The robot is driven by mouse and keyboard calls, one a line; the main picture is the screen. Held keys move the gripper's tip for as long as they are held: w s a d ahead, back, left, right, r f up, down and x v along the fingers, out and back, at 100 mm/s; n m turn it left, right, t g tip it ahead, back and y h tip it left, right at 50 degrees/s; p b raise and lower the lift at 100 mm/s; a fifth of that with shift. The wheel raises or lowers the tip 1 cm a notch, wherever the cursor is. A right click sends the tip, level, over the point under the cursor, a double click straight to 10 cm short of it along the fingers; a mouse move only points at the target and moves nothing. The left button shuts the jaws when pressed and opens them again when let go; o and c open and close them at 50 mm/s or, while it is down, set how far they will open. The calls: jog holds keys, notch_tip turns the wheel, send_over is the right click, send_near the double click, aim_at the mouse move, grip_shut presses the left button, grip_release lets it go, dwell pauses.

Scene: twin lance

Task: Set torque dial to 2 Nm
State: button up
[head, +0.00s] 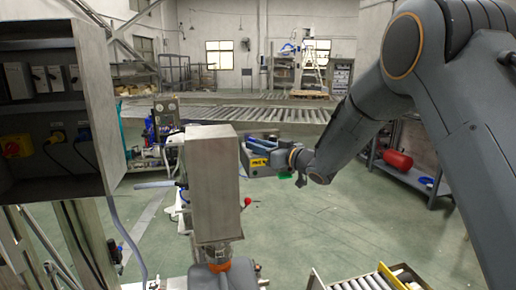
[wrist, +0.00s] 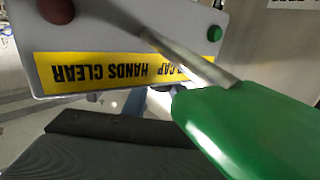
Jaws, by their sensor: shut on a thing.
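No torque dial or Nm scale can be made out in either view. My gripper (head: 299,180) is at the end of my arm, beside a station box with a yellow label (head: 258,163). In the wrist view a green handle (wrist: 250,125) with a thin metal shaft (wrist: 190,58) lies close to the camera. My gripper is shut on this green handle, though the grip itself is not clearly seen. The shaft crosses in front of a grey panel (wrist: 110,35) with an upside-down "HANDS CLEAR" label. I cannot tell whether it touches the panel.
The panel has a red button (wrist: 57,10) and a green button (wrist: 214,33). A metal column box (head: 212,185) stands left of my gripper, with a red-knobbed lever (head: 248,201). Green floor between is clear.

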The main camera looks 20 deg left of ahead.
jog(key=shift+r, duration=0.1)
jog(key=o, duration=1)
jog(key=shift+o, duration=0.2)
jog(key=b+v, duration=0.2)
jog(key=v, duration=0.6)
jog(key=shift+a, duration=0.1)
